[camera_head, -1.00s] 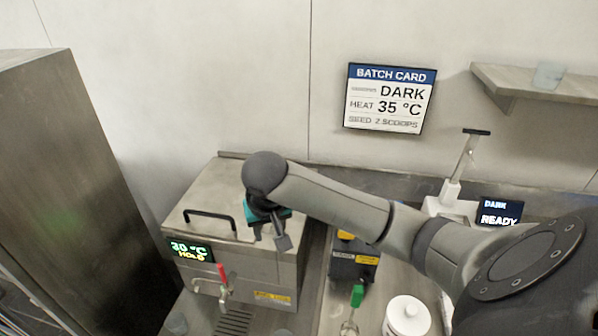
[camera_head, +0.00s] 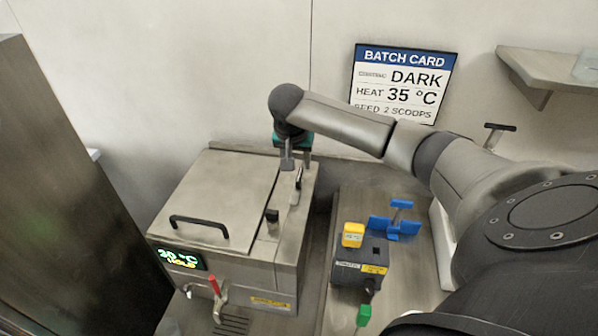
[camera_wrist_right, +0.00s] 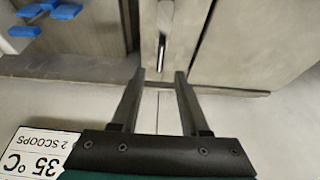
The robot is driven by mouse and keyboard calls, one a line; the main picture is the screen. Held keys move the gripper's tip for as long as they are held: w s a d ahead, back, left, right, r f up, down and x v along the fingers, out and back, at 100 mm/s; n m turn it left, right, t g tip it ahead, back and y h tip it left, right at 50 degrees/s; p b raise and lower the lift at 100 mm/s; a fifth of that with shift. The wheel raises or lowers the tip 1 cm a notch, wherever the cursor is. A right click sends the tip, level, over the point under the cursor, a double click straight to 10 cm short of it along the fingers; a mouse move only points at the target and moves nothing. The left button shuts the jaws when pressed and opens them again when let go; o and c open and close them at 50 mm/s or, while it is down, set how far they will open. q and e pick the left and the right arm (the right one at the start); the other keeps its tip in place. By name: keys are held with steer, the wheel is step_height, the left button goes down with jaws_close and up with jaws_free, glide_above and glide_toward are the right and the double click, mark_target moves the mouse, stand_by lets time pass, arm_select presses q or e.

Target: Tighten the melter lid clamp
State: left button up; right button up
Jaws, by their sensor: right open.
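The melter (camera_head: 228,262) is a steel box with a flat lid (camera_head: 215,190) and a black lid handle (camera_head: 199,222). The lid is down. A slim metal lever, which looks like the lid clamp (camera_head: 297,186), stands on the top near the right edge; it also shows in the right wrist view (camera_wrist_right: 162,52). My right gripper (camera_head: 294,163) is open and empty, pointing down above the back right of the melter. In the right wrist view its fingers (camera_wrist_right: 160,80) are apart, with the lever lined up between and beyond their tips. My left gripper is out of view.
The melter display (camera_head: 178,259) reads 30 °C HOLD. A red-handled tap (camera_head: 215,288) is at the front. A dark box with a yellow block (camera_head: 353,235) and a blue stand (camera_head: 396,222) are right of the melter. The batch card (camera_head: 403,84) hangs on the wall behind.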

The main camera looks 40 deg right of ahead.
mark_target(300, 175)
steer(key=x, duration=0.5)
steer(key=shift+f, duration=0.15)
steer(key=shift+w+d+f, duration=0.2)
steer(key=shift+d+f, duration=0.05)
steer(key=shift+f, duration=0.35)
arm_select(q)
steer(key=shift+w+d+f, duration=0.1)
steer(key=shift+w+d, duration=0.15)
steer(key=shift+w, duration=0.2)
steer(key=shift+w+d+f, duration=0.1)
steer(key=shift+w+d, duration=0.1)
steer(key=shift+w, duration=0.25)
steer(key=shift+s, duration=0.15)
arm_select(e)
steer(key=shift+c, duration=0.4)
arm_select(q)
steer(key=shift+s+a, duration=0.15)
arm_select(e)
jaws_close()
